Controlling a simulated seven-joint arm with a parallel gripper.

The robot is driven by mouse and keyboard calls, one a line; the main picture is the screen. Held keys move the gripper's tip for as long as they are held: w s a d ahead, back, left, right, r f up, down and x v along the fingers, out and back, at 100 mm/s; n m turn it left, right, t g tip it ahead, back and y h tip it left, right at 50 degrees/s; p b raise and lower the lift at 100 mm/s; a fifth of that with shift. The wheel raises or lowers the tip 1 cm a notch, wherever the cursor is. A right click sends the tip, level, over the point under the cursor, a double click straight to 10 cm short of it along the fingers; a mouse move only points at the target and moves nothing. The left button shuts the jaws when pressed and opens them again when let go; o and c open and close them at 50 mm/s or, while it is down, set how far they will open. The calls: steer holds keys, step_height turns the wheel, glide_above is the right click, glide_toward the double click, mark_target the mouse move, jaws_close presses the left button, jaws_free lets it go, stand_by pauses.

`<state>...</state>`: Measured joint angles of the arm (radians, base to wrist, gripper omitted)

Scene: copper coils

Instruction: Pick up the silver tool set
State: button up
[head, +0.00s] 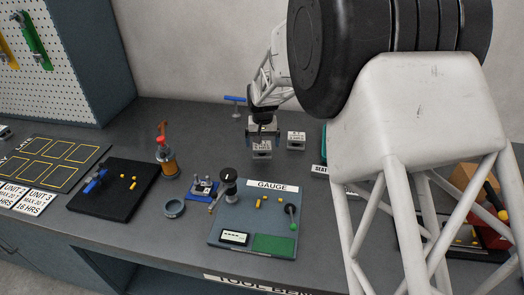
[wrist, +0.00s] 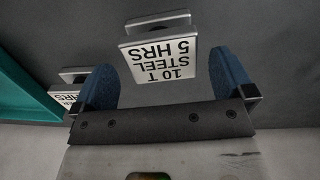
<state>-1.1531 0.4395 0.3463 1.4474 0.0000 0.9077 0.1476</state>
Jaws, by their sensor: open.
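The silver tool set appears to be the small silver block (head: 261,152) at the back of the bench, though I cannot be certain which item carries that name. In the wrist view the silver block (wrist: 160,52) has a white label reading "10 T STEEL 5 HRS". My gripper (head: 263,128) is just above it in the head view, pointing down. In the wrist view my gripper (wrist: 164,78) is open, with its blue-padded fingers apart and the block between and beyond them. No contact shows. A second, similar silver labelled block (head: 296,140) stands to its right.
A blue-handled tool (head: 235,100) stands behind. A teal object (wrist: 25,85) is beside the second block. Bare bench lies left of the block.

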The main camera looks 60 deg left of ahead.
mark_target(262, 145)
steer(key=shift+f, duration=2.25)
steer(key=c, duration=1.2)
steer(key=shift+r, duration=0.2)
steer(key=shift+r, duration=1.45)
steer(key=shift+s+d+r, duration=0.2)
steer(key=shift+d, duration=0.05)
steer(key=s+d, duration=0.2)
steer(key=d, duration=0.2)
steer(key=s+d+r, duration=0.1)
steer(key=s+d, duration=0.1)
steer(key=d, duration=0.3)
steer(key=s+d, duration=0.2)
steer(key=d, duration=0.3)
steer(key=shift+s+r, duration=0.15)
steer(key=shift+s, duration=0.1)
